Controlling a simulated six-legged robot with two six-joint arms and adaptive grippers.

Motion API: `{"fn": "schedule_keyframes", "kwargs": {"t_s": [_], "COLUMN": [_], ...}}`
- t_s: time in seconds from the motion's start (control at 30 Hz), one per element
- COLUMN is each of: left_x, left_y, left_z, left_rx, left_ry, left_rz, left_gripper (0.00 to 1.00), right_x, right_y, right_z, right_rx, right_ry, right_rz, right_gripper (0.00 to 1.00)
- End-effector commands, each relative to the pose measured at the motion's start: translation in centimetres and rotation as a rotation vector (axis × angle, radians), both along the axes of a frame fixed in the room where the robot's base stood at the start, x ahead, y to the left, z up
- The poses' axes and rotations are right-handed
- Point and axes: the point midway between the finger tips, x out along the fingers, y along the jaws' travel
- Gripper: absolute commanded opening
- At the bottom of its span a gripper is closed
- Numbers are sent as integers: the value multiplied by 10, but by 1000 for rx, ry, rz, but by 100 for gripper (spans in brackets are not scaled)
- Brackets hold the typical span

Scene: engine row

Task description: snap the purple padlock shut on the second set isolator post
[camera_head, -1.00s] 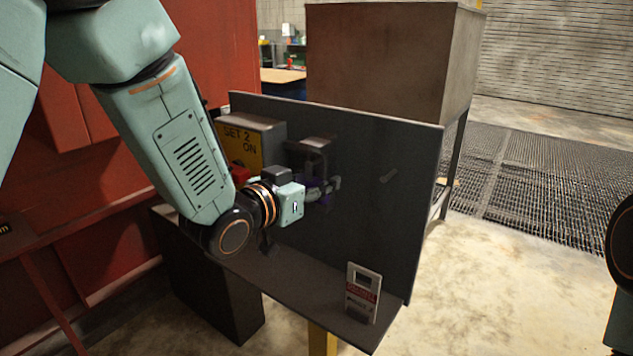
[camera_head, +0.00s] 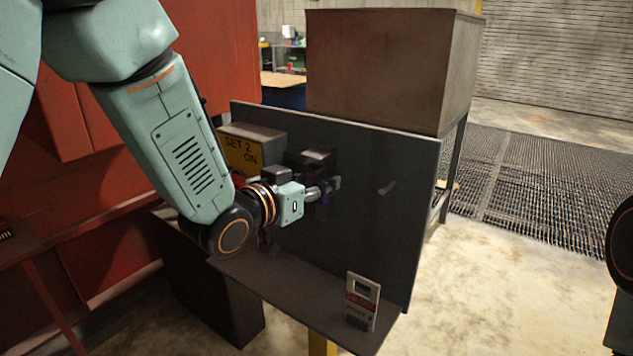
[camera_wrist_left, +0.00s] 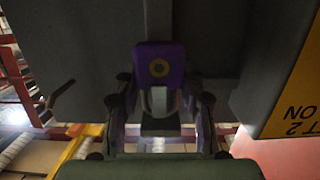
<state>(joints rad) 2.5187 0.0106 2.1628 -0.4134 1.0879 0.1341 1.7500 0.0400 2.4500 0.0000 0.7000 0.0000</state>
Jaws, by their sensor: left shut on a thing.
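The purple padlock (camera_wrist_left: 159,66) shows in the left wrist view with a yellow ring on its face. It sits between the fingers of my left gripper (camera_wrist_left: 159,112), which is shut on it. In the head view my left gripper (camera_head: 325,190) is at the upright dark panel, below a dark bracket (camera_head: 313,157); only a little purple shows there. The isolator box with the yellow "SET 2 ON" plate (camera_head: 240,153) is left of the gripper. The fingers and bracket hide the post and shackle, so I cannot tell how they meet. My right gripper is out of view.
A red cabinet (camera_head: 215,50) is behind my left arm. Open floor lies to the right.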

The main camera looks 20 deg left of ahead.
Motion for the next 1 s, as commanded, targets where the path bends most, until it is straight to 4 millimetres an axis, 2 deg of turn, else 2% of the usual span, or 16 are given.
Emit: {"fn": "schedule_keyframes", "kwargs": {"t_s": [0.1, 0.87, 0.9, 1.0], "left_x": [0, 0, 0, 0], "left_y": [0, 0, 0, 0], "left_z": [4, -8, -8, -8], "left_rx": [-1, 0, 0, 0], "left_ry": [-3, -1, -1, -1], "left_rz": [0, 0, 0, 0], "left_gripper": [4, 4, 42, 51], "right_x": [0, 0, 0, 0], "right_y": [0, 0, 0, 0], "right_z": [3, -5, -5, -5], "right_rx": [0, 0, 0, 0], "right_ry": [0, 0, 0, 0], "right_rz": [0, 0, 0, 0], "right_gripper": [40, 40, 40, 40]}}
